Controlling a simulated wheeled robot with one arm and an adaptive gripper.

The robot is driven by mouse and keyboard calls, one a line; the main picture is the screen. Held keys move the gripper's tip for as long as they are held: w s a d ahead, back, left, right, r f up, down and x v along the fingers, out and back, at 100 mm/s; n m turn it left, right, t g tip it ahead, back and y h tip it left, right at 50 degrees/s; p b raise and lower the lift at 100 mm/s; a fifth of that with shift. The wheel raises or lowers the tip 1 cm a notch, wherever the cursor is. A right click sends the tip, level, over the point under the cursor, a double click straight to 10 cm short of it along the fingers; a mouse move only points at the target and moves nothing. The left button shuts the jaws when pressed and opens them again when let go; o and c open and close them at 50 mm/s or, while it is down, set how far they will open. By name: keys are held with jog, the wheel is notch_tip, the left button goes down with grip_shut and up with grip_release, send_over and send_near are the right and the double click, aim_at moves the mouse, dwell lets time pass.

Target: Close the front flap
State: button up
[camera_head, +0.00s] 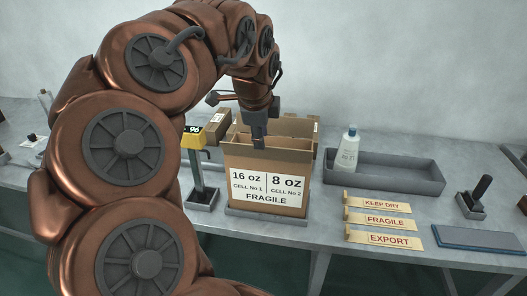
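A brown cardboard carton (242,198) stands upright on a grey base plate on the table. Its white label reads 16 oz, 8 oz, cell numbers and FRAGILE. The carton's top is open, with a back panel standing up behind the opening. The front face rises to a plain strip (285,163) above the label; I cannot tell where the front flap's fold line lies. My gripper (259,142) points down at the carton's top, over or just behind the front edge. Its fingers look close together, but I cannot tell if they are shut or touching cardboard.
A grey tray (400,170) with a white bottle (347,150) stands right of the carton. KEEP DRY (380,202), FRAGILE (382,219) and EXPORT (388,239) strips lie in front of it. A yellow device (194,138) on a stand is left.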

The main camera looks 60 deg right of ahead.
aim_at(264, 152)
jog(key=shift+d+p+x, duration=0.15)
jog(key=shift+p+x, duration=0.05)
jog(key=shift+x, duration=1.75)
jog(key=shift+d+p+x, duration=0.1)
jog(key=shift+p+x, duration=0.1)
jog(key=shift+x, duration=1.75)
jog(key=shift+s+r, duration=0.1)
jog(key=shift+s, duration=0.05)
grip_shut()
